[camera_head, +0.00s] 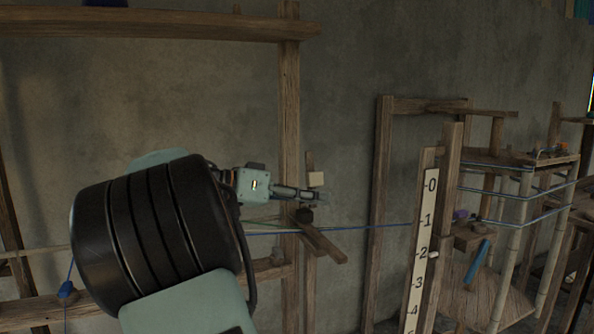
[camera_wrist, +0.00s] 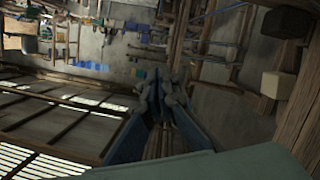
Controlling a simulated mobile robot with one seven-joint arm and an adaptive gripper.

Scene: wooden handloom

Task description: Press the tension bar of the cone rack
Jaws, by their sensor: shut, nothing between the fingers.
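My gripper (camera_head: 318,197) is shut and empty, reaching right past a wooden post (camera_head: 289,120). In the wrist view its fingers (camera_wrist: 158,82) meet in the middle. A small cream block (camera_head: 316,179) is just above the fingertips and a dark block (camera_head: 304,215) just below; I cannot tell whether the fingers touch either. In the wrist view the cream block (camera_wrist: 278,84) and dark block (camera_wrist: 287,22) are to the right of the fingers. Short wooden bars (camera_head: 322,244) slant below the dark block. I cannot tell which piece is the tension bar.
Blue and pale threads (camera_head: 370,227) run past the post toward a numbered scale (camera_head: 421,250) on the right. A wooden stand with bamboo legs (camera_head: 515,245) is farther right. A beam (camera_head: 150,25) crosses above my arm. Bare wall (camera_head: 345,130) shows right of the post.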

